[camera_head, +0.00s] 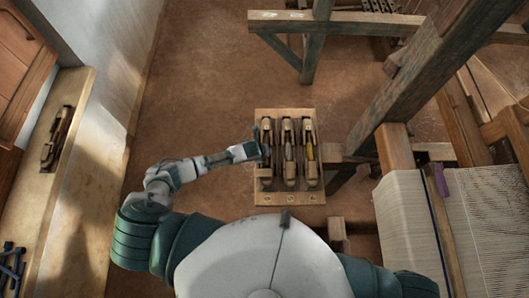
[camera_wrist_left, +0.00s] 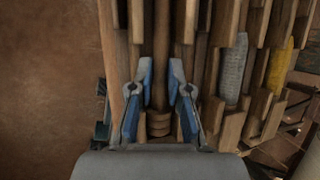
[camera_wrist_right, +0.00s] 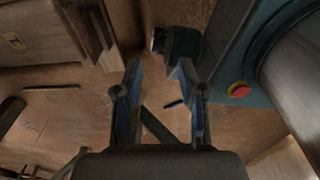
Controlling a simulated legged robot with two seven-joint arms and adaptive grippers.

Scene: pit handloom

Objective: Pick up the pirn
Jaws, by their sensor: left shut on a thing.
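A wooden rack (camera_head: 290,199) holds three shuttles side by side in the head view. My left gripper (camera_head: 262,152) is at the left shuttle (camera_head: 267,172). In the left wrist view my left gripper (camera_wrist_left: 160,95) has its blue fingers on both sides of a bare brown pirn (camera_wrist_left: 161,40) with a ringed base, and is shut on it. The pirn lies lengthwise within the left shuttle. A pirn with grey thread (camera_wrist_left: 235,68) and one with yellow thread (camera_wrist_left: 278,68) lie in the other shuttles. My right gripper (camera_wrist_right: 160,85) is open and empty in the right wrist view.
The loom, with its timber frame (camera_head: 395,85) and striped cloth (camera_head: 485,215), stands at the right. A bench (camera_head: 70,165) along the left wall carries another shuttle (camera_head: 57,138). The earthen floor (camera_head: 205,100) between bench and rack is clear.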

